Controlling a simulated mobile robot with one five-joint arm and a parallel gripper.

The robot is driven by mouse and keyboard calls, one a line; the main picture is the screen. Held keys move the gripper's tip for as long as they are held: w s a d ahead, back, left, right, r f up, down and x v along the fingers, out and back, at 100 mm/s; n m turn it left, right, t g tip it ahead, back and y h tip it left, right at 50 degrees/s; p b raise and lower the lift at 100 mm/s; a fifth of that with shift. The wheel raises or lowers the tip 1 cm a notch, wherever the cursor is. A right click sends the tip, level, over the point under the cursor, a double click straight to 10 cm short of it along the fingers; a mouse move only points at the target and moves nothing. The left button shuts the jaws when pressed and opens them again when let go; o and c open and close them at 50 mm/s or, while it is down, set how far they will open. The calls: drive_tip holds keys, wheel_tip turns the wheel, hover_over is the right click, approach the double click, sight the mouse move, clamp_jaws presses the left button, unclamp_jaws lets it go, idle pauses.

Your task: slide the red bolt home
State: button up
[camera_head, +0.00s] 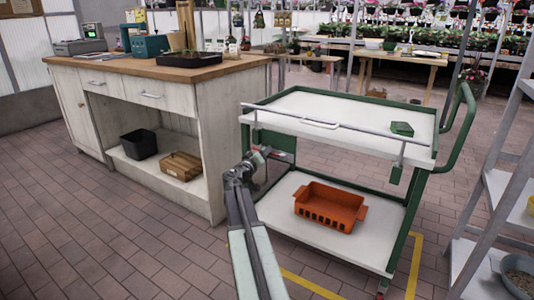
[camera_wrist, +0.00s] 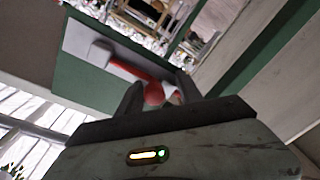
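The red bolt (camera_wrist: 135,70) shows in the wrist view as a red bar with a round red knob (camera_wrist: 154,93), on a pale plate with green beside it. My gripper (camera_wrist: 158,80) is open, its two dark fingers apart with the knob appearing between them. I cannot tell whether either finger touches it. In the head view my gripper (camera_head: 264,154) is at the left side of the green cart (camera_head: 412,215), under its top tray.
An orange basket (camera_head: 330,206) sits on the cart's lower shelf (camera_head: 285,212). A metal rail (camera_head: 335,125) runs along the top tray's front. A wooden-topped workbench (camera_head: 150,66) stands left, a grey shelf rack (camera_head: 490,215) right. The tiled floor at left front is clear.

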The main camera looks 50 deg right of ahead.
drive_tip(key=shift+s+a, duration=0.1)
drive_tip(key=v, duration=0.7)
drive_tip(key=shift+a, duration=0.25)
